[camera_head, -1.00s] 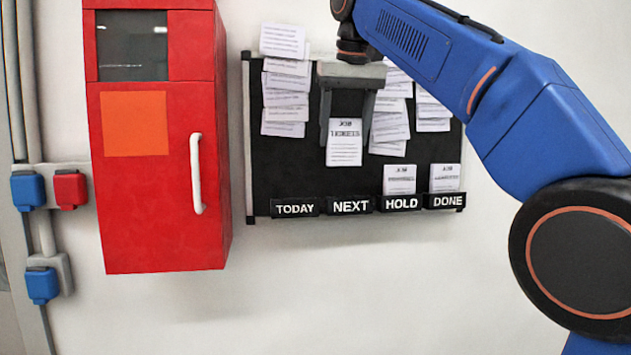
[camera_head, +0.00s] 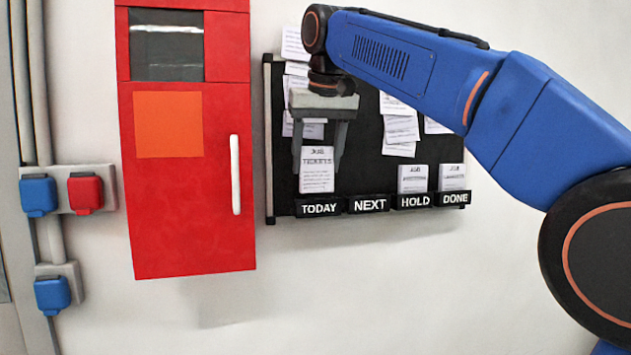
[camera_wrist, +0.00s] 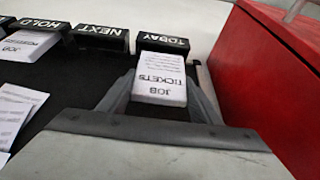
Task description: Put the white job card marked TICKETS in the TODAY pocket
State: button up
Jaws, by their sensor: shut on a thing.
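The white TICKETS job card (camera_head: 317,178) is held upright between the two fingers of my gripper (camera_head: 317,171), in front of the black board. Its lower edge is right at the top of the TODAY pocket (camera_head: 319,208); I cannot tell whether it is just above the pocket or slightly inside. In the wrist view the card (camera_wrist: 161,78) sits between my fingers (camera_wrist: 160,88), lined up with the TODAY pocket (camera_wrist: 163,41), and its words JOB and TICKETS show upside down.
The NEXT (camera_head: 369,205), HOLD (camera_head: 414,202) and DONE (camera_head: 455,198) pockets run to the right. Cards stand in HOLD (camera_head: 412,178) and DONE (camera_head: 453,177). White sheets (camera_head: 400,130) hang on the board's upper part. A red cabinet (camera_head: 190,235) stands close to the left.

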aim_at(318, 170)
jog(key=shift+f, duration=2.15)
jog(key=shift+f, duration=0.1)
jog(key=o, duration=1.1)
jog(key=shift+c, duration=0.2)
jog(key=v, duration=1.2)
jog(key=shift+d, duration=0.1)
